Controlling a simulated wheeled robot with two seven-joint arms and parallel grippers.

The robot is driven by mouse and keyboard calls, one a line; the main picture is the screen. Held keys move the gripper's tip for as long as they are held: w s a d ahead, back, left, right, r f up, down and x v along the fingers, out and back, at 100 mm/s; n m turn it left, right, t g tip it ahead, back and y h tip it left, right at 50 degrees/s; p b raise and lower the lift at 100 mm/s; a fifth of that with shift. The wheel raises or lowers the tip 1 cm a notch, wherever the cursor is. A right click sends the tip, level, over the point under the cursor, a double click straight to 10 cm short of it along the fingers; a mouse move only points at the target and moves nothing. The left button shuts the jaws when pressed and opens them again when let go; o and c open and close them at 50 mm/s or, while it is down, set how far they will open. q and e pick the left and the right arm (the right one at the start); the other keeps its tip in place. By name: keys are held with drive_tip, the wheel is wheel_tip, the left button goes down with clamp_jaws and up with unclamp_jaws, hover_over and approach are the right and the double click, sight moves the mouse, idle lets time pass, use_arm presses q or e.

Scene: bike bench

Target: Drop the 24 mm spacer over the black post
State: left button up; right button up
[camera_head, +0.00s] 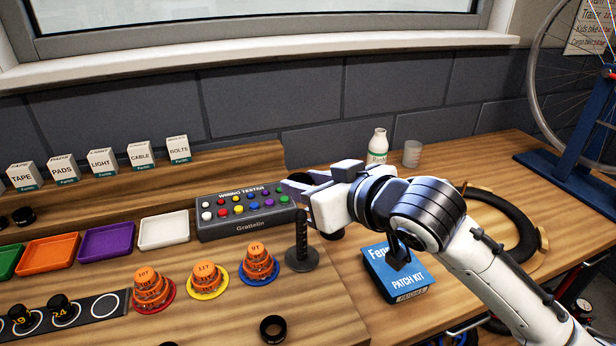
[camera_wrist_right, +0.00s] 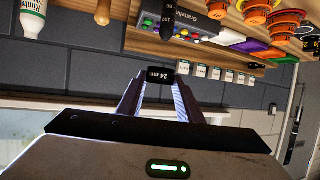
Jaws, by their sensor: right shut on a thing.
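My right gripper (camera_head: 294,188) reaches in from the right over the bench, close to the top of the black post (camera_head: 302,240). The spacer is hard to make out in the head view. The post stands upright on a round black base. In the inverted wrist view the post (camera_wrist_right: 168,18) lies just beyond the spacer, its tip apart from it. My left gripper is not in view.
A grey wiring tester (camera_head: 245,210) lies behind the post. Stacked orange parts (camera_head: 258,262) on coloured discs stand left of it. A blue patch kit box (camera_head: 398,275) lies to the right, under my arm. A black ring (camera_head: 273,328) lies near the front.

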drive_tip(key=shift+f+b, duration=1.8)
drive_tip(key=b, duration=0.2)
hover_over(305, 251)
drive_tip(key=shift+s+d+f, duration=0.1)
drive_tip(key=shift+s+f, duration=0.1)
drive_tip(key=shift+f, duration=1.15)
drive_tip(key=shift+s+d+f, duration=0.1)
drive_tip(key=shift+s+f, duration=0.05)
drive_tip(key=shift+f, duration=1.2)
drive_tip(key=shift+f+b, duration=0.75)
drive_tip(key=shift+f, duration=0.65)
drive_tip(key=shift+f+b, duration=0.65)
drive_tip(key=shift+f, duration=1.45)
drive_tip(key=shift+f+b, duration=0.3)
drive_tip(key=shift+b, duration=0.05)
drive_tip(key=o, duration=1.1)
